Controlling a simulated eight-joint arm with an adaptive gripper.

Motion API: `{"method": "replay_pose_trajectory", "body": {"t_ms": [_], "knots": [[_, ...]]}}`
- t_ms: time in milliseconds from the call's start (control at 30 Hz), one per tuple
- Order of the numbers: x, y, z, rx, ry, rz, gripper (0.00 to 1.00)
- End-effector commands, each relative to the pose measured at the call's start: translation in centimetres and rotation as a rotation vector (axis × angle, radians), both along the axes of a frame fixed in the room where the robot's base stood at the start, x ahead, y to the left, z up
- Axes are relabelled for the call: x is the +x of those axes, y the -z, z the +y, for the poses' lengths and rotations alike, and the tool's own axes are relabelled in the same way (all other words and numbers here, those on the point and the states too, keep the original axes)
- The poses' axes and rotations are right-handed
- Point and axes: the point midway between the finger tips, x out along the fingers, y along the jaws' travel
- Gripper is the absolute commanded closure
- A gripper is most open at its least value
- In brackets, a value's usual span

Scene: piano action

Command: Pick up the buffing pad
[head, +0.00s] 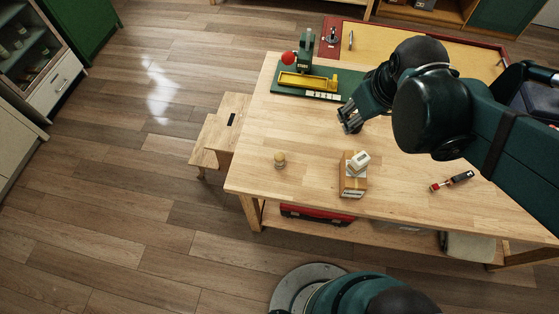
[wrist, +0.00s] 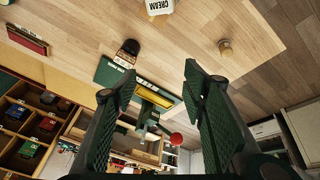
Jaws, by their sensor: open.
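A small block with a rounded dark top and a pale lettered band (wrist: 127,49), which I take for the buffing pad, lies on the wooden table in the wrist view.
A white cream container (head: 359,160) rests on a wooden box (head: 352,184). A small round tan piece (head: 280,160) stands left. A red-and-dark tool (head: 452,181) lies right. A green-based action model (head: 310,82) with a red ball (head: 289,58) stands at the back.

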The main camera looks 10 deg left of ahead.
Motion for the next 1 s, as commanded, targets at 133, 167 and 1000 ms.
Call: {"method": "replay_pose_trajectory", "body": {"t_ms": [133, 167, 1000], "knots": [[0.7, 1.8, 2.2, -0.029, -0.093, 0.03, 0.57], [0.8, 2.2, 2.6, -0.036, -0.111, 0.036, 0.57], [1.2, 13.6, 14.5, -0.19, -0.642, 0.201, 0.57]]}}
